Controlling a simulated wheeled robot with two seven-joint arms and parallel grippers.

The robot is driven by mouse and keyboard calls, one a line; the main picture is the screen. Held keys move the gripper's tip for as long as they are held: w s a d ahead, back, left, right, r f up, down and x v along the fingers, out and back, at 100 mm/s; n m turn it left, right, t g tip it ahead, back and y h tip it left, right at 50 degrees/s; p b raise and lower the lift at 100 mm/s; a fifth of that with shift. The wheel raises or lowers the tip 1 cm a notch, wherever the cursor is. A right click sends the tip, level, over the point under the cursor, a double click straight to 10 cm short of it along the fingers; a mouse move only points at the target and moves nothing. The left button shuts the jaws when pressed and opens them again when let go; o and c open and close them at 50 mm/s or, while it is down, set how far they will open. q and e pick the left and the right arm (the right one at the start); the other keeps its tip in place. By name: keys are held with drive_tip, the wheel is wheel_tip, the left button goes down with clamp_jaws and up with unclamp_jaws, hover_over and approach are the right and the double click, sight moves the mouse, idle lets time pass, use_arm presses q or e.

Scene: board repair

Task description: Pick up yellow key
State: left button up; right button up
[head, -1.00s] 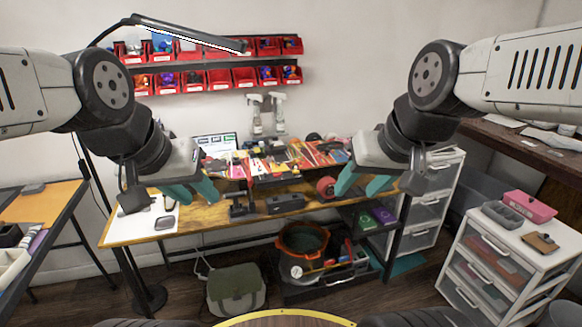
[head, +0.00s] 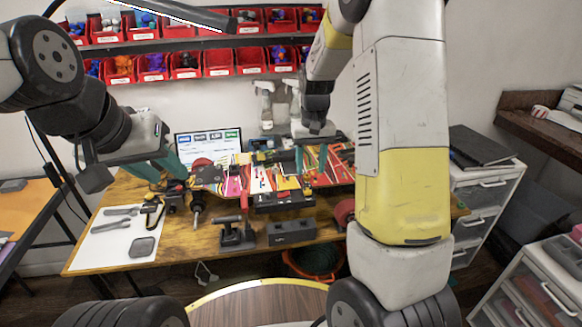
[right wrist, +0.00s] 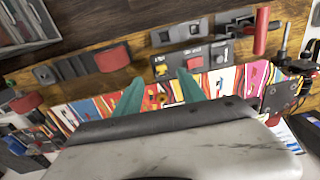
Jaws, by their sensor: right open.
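A small yellow piece (right wrist: 161,70), which looks like the yellow key, sits at one end of a dark box (right wrist: 178,72) with a red part in the right wrist view. In the head view a small yellow spot (head: 307,189) shows at the right end of that box. My right gripper (right wrist: 160,90) is open and empty, its two teal fingers pointing toward the box, with the yellow piece seen between them. In the head view my right gripper (head: 315,135) is partly hidden over the back of the bench. My left gripper (head: 160,168) is open and empty above the bench's left side.
The wooden bench (head: 190,240) holds a colourful panel of strips, a screwdriver (head: 197,210), a black tool holder (head: 237,236) and a dark grey block (head: 291,233). A white mat (head: 100,250) lies at left. Red bins hang on the wall behind. White drawers stand at right.

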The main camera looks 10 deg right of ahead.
sight(308, 184)
drive_tip(key=shift+w+f, duration=0.5)
drive_tip(key=shift+w, duration=0.05)
drive_tip(key=shift+w+f, duration=0.1)
drive_tip(key=shift+f, duration=0.2)
drive_tip(key=f, duration=0.7)
drive_tip(key=shift+w+a, duration=0.1)
drive_tip(key=shift+w, duration=0.25)
drive_tip(key=shift+c, duration=0.2)
clamp_jaws()
